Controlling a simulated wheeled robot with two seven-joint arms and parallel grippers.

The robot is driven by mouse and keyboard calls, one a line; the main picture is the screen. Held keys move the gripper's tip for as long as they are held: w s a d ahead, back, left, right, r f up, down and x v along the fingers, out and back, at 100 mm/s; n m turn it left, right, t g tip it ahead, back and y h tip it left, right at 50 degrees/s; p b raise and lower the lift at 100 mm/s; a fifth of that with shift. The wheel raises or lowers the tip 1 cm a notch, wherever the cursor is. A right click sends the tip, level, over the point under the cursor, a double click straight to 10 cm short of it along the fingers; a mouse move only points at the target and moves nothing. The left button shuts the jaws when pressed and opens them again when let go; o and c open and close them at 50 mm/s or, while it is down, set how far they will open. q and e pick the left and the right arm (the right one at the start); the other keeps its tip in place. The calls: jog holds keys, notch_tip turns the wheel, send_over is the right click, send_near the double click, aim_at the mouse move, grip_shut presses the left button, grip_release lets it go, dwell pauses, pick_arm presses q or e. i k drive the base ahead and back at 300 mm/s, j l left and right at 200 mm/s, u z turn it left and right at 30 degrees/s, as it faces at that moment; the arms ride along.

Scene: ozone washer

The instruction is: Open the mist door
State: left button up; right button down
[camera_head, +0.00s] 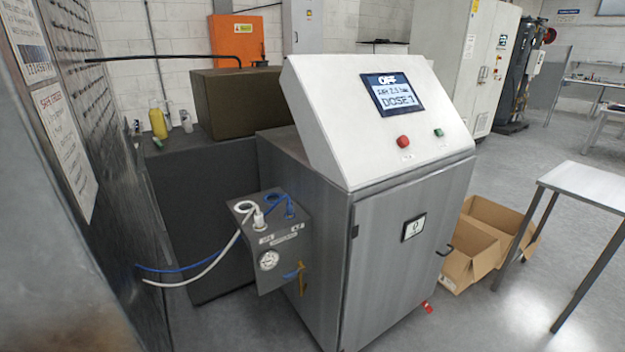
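Neither of my grippers is in view. A steel cabinet with a sloped white control panel (350,110) stands in the middle; its screen (392,93) reads OFF, AIR 2.5 and DOSE. A tall perforated metal panel (75,45) with posted signs (66,137) stands close at the left. No legible sign names a mist door, so I cannot tell which part it is.
A grey box with a gauge (268,261) juts from the cabinet's left side, with white and blue hoses (195,272) running left. Cardboard boxes (480,250) and a steel table (590,187) stand at the right.

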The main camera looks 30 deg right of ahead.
aim_at(396, 260)
jog(key=z, duration=1.85)
